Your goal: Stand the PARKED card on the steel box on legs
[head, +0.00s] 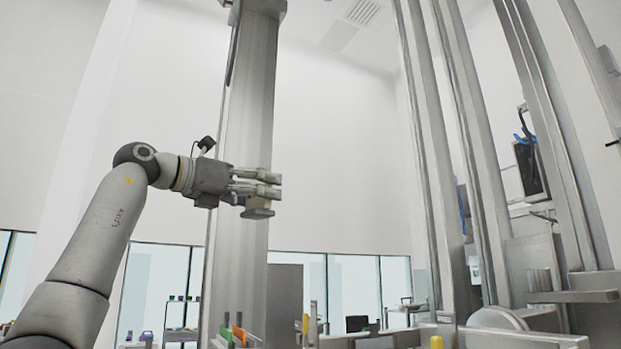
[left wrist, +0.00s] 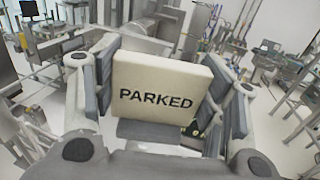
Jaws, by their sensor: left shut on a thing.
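My left gripper (head: 262,192) is raised in the air in the middle of the head view, in front of a tall steel column. It is shut on the PARKED card (left wrist: 158,80), a thick cream block with black lettering. In the left wrist view the card is upright between the two finger pads, with its lettering facing the camera. I cannot pick out the steel box on legs with certainty in either view. My right gripper is not in view.
Tall steel columns (head: 437,150) rise at the middle and right. A shelf rack (head: 181,318) with small items stands low at the left. Steel benches and equipment (left wrist: 60,45) fill the background of the left wrist view. The air around the card looks clear.

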